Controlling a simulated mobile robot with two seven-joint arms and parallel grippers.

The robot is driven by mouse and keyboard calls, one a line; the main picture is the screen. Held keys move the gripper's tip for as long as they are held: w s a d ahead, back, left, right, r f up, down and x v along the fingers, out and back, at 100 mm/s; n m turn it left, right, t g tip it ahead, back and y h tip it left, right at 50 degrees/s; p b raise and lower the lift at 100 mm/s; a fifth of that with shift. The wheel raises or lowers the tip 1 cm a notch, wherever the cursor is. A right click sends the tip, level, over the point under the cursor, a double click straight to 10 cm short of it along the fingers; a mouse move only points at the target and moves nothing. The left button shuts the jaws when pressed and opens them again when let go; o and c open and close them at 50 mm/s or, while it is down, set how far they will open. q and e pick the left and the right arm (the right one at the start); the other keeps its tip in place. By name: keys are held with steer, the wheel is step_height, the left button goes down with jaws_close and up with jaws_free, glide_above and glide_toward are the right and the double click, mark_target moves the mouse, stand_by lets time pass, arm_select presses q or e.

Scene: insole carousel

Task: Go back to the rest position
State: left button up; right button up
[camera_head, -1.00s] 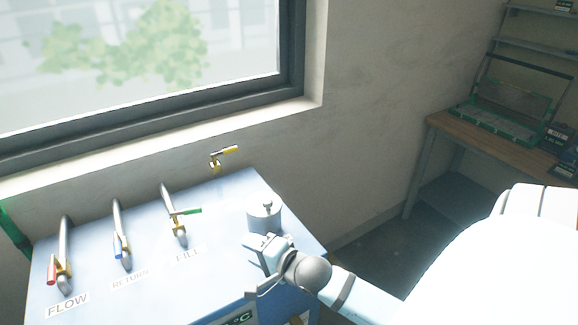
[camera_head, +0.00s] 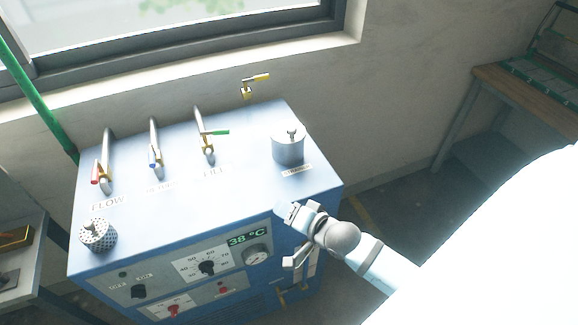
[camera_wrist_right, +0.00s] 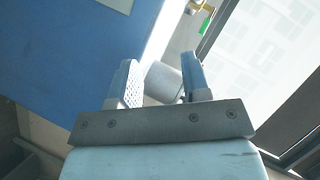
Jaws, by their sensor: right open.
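My right gripper (camera_head: 287,208) is open and empty at the front right edge of the blue machine (camera_head: 215,185). It is apart from the grey lidded cylinder (camera_head: 288,150) on the machine's top. In the right wrist view my gripper (camera_wrist_right: 162,75) has its two fingers spread, with a grey rounded shape (camera_wrist_right: 163,82) behind the gap. My left gripper is out of view.
Red, blue and green-handled valves (camera_head: 205,145) stand on the machine's top, with a perforated cup (camera_head: 98,235) at its front left. A yellow-handled tap (camera_head: 255,80) is on the wall. A wooden bench (camera_head: 515,92) stands at right. Floor shows between them.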

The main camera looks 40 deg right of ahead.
stand_by(0.3)
steer(key=s+a+f+n+g+p, duration=0.1)
steer(key=s+a+f+n+g, duration=0.2)
steer(key=s+a+f+n, duration=0.5)
step_height(320, 180, down, 3)
steer(key=s+n, duration=0.2)
steer(key=n, duration=0.3)
steer(key=shift+s+r+y, duration=0.2)
steer(key=shift+s+y, duration=0.15)
steer(key=shift+y, duration=0.05)
steer(key=shift+a, duration=0.1)
stand_by(0.9)
